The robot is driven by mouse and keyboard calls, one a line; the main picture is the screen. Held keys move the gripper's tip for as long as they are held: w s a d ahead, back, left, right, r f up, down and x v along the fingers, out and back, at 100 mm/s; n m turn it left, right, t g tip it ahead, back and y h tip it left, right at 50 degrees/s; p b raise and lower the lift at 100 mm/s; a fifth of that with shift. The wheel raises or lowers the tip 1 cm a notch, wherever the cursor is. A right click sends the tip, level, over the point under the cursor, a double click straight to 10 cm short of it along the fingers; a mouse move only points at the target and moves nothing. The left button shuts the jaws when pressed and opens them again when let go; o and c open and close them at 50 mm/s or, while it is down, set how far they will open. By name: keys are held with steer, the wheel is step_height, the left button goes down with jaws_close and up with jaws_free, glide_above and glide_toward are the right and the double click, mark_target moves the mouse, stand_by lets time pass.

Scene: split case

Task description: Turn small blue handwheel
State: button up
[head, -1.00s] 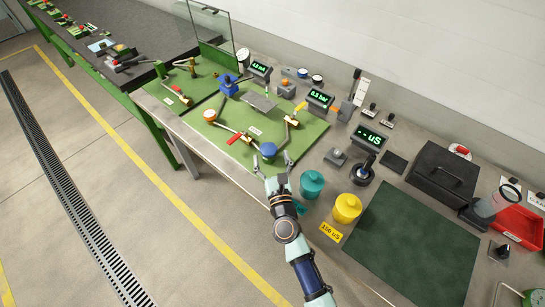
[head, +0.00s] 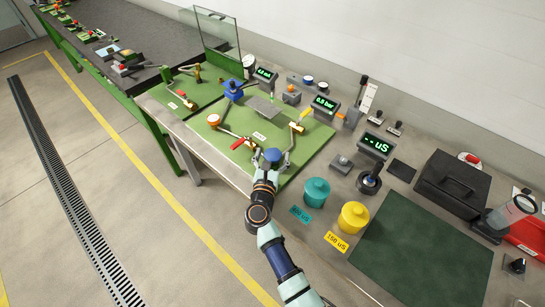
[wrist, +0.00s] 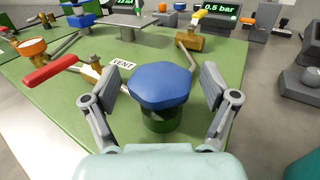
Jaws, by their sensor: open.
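The small blue handwheel (head: 272,155) is a faceted blue knob on a green base at the near corner of the green board (head: 318,139). In the wrist view the blue handwheel (wrist: 160,85) sits in the middle, upright on its green stem. My gripper (head: 271,160) is open, and in the wrist view its two fingers (wrist: 157,92) stand on the left and right of the knob. A gap shows on each side, so the fingers do not appear to touch it. The underside of the knob is hidden.
A red-handled valve (wrist: 50,74) and a VENT label (wrist: 122,63) lie left of the handwheel. A bigger blue handwheel (head: 234,88) stands farther back. A teal jar (head: 316,191) and a yellow jar (head: 353,216) stand to the right. A display (head: 325,104) reads 0.5 bar.

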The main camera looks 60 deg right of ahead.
steer(key=shift+c, duration=0.3)
steer(key=c, duration=1.1)
steer(key=shift+n+t+p, duration=0.3)
steer(key=shift+t+p, duration=0.05)
steer(key=shift+t, duration=0.15)
steer(key=shift+s+d+r+n+t+y+p, duration=0.1)
steer(key=shift+n+t+y+p, duration=0.6)
steer(key=shift+t, duration=0.4)
steer(key=shift+n+t+y+p, duration=0.55)
steer(key=shift+n+t+y, duration=0.75)
steer(key=shift+n+t, duration=0.6)
steer(key=shift+n+t+y, duration=0.3)
steer(key=shift+t+y, duration=0.3)
steer(key=shift+t, duration=0.2)
